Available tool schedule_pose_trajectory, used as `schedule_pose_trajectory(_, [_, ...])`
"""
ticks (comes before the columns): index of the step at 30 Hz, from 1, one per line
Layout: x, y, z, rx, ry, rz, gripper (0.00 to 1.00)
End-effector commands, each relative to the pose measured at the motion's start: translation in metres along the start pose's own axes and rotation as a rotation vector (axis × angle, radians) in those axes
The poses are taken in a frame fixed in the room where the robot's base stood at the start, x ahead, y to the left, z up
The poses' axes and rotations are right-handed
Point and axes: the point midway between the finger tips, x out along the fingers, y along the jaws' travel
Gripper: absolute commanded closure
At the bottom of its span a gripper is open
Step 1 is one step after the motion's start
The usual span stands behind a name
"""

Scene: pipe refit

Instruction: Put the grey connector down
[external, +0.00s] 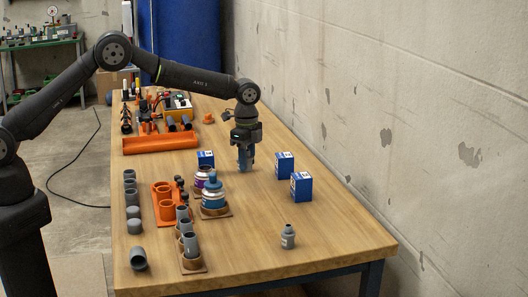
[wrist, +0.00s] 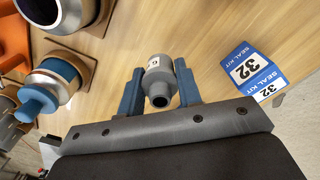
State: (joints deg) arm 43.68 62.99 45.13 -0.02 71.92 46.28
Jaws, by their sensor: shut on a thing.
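The grey connector (wrist: 158,79), with a white label and a narrow open neck, is between the two blue fingers of my gripper (wrist: 160,92) in the wrist view. My gripper is shut on it. In the external view my gripper (external: 245,161) points down over the middle of the wooden table (external: 245,228), with its fingertips low near the surface. The held connector is hidden by the fingers there. I cannot tell whether it touches the wood. A similar grey fitting (external: 288,238) with a pale label stands upright near the table's front right.
Blue seal kit boxes (external: 301,187) stand right of my gripper, also in the wrist view (wrist: 247,66); another box (external: 206,158) is left. A blue-topped fitting (external: 213,194) on a wooden base and an orange holder (external: 166,203) stand left. Bare wood lies in front of my gripper.

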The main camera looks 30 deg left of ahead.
Motion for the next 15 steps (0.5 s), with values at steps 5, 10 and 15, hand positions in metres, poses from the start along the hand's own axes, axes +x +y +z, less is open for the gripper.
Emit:
schedule_pose_trajectory(5, [0.016, -0.026, 0.008, -0.001, 0.0, 0.0, 0.91])
schedule_pose_trajectory(10, [0.024, -0.031, 0.01, 0.001, 0.0, 0.001, 0.91])
schedule_pose_trajectory(15, [0.047, -0.03, 0.011, 0.002, -0.002, 0.002, 0.91])
